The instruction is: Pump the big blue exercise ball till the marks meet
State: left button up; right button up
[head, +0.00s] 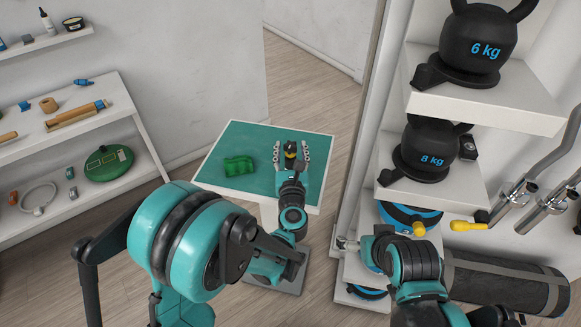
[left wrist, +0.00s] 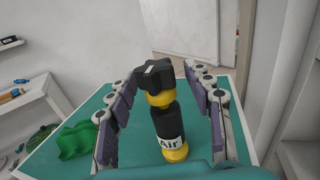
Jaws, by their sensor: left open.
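A black bottle-like cylinder (left wrist: 168,122) with yellow bands, a black knob on top and a label reading "Air" stands on the green-topped table. Its top also shows in the head view (head: 291,149). My left gripper (head: 291,152) is open, with its fingers on both sides of the cylinder and gaps between in the left wrist view (left wrist: 165,105). My right arm is at the lower right of the head view; its fingers cannot be made out clearly. I see no big blue exercise ball and no marks.
A green lumpy object (head: 239,166) lies left on the table (head: 245,140). At right, a rack holds a 6 kg kettlebell (head: 478,45), an 8 kg kettlebell (head: 428,150) and blue-black round items (head: 400,214) below. Left shelves hold a green disc (head: 108,164) and small items.

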pick_arm(q)
jog(key=w, duration=0.4)
jog(key=shift+a+f+b, duration=0.1)
jog(key=shift+b, duration=0.3)
grip_shut()
